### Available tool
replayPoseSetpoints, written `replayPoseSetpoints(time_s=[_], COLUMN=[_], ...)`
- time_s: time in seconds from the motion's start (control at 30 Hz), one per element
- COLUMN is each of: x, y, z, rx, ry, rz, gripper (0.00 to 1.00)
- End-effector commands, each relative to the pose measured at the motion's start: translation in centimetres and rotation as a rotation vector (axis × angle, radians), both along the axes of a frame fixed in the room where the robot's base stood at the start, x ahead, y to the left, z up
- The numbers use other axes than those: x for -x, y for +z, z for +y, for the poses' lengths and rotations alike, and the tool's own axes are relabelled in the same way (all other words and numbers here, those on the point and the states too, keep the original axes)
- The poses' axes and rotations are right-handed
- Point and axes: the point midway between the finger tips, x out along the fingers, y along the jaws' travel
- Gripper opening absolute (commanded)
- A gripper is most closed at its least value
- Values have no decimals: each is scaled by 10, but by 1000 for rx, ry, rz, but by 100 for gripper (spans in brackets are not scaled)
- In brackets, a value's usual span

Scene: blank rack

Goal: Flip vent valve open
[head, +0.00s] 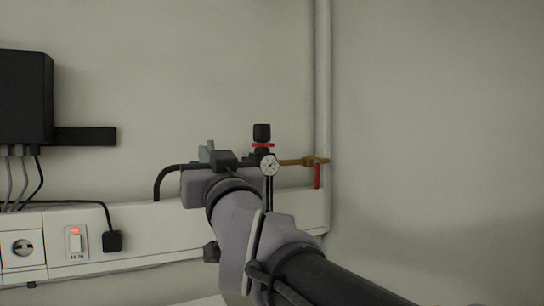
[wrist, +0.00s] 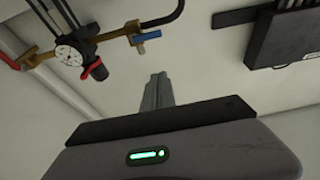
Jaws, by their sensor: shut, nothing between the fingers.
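A brass pipe assembly on the wall carries two small lever valves; I see no label telling which is the vent valve. The blue lever (wrist: 148,37) sticks out sideways from its brass fitting in the wrist view; my arm hides it in the head view. The red lever (head: 317,175) hangs down at the right end of the pipe in the head view, and it also shows at the wrist view's left edge (wrist: 9,61). My gripper (wrist: 158,78) is shut and empty, its fingertips apart from the blue lever. It also shows in the head view (head: 206,149).
A round gauge (head: 269,165) and a black knob with a red ring (head: 262,133) sit on the assembly. A black hose (head: 160,180) runs left. A white pipe (head: 322,80) stands at right. A black box (head: 24,97) and a lit red switch (head: 76,240) are left.

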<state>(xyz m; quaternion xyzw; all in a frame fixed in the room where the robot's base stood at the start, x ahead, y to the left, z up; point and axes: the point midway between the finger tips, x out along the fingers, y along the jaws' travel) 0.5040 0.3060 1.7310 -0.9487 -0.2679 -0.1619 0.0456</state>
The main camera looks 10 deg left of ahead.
Motion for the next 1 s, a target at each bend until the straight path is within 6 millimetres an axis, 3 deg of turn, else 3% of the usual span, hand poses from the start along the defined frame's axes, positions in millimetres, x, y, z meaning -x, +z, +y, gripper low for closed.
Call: replayPoseSetpoints(time_s=[0.43,0.53,0.7,1.0], x=[-75,-75,-75,-74], y=[34,13,-5,-9], z=[46,46,46,45], rx=[1,1,1,0], ry=[0,0,0,0], rz=[0,2,1,0], gripper=[0,0,0,0])
